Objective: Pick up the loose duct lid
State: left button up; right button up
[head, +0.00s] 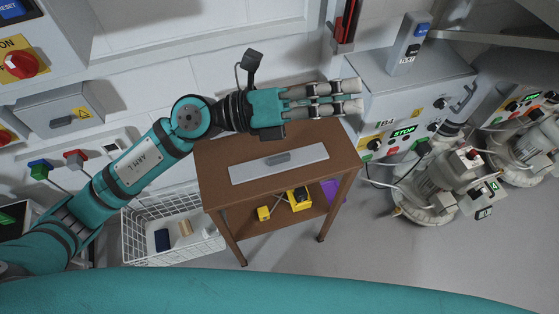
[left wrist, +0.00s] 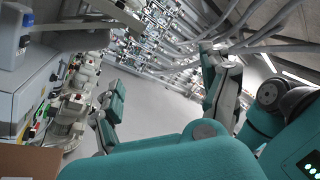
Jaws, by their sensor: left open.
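The loose duct lid (head: 250,170) is a long, flat, light grey plate with a raised grip in its middle. It lies on top of a small brown table (head: 215,154) in the head view. My left gripper (head: 353,96) is open and empty. It is above and to the right of the lid in the picture, apart from it, with its fingers pointing right toward the grey machine. The lid does not show in the left wrist view. My right gripper is not seen in the head view.
A white wire basket (head: 128,232) stands left of the table. Yellow items (head: 299,198) and a purple item (head: 334,190) are on the lower shelf. A grey control cabinet (head: 385,92) and blower machines (head: 430,189) stand to the right. Floor in front is clear.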

pick_arm(q)
notch_tip(320, 180, down, 5)
jog(key=m+g+y, duration=0.2)
jog(key=m+y, duration=0.2)
jog(key=m+t+y, duration=0.1)
jog(key=m+y, duration=0.1)
jog(key=y, duration=1)
send_near(279, 157)
jog(key=p+x, duration=0.1)
jog(key=x, duration=0.1)
jog(key=p+x, duration=0.1)
jog(key=x, duration=0.1)
jog(key=shift+s+a+f+p, duration=0.15)
jog(key=shift+s+a+p, duration=0.05)
jog(key=shift+a+p, duration=0.1)
jog(key=shift+d+f, duration=0.2)
jog(key=shift+f, duration=0.3)
jog(key=shift+w+d+f+p, duration=0.15)
jog(key=shift+d+f+p, duration=0.05)
jog(key=shift+f+p, duration=0.1)
jog(key=p+x, duration=0.1)
jog(key=x, duration=0.2)
jog(key=shift+w+d+f, duration=0.2)
jog(key=shift+d, duration=0.1)
jog(key=shift+d+f, duration=0.15)
jog(key=shift+f, duration=0.25)
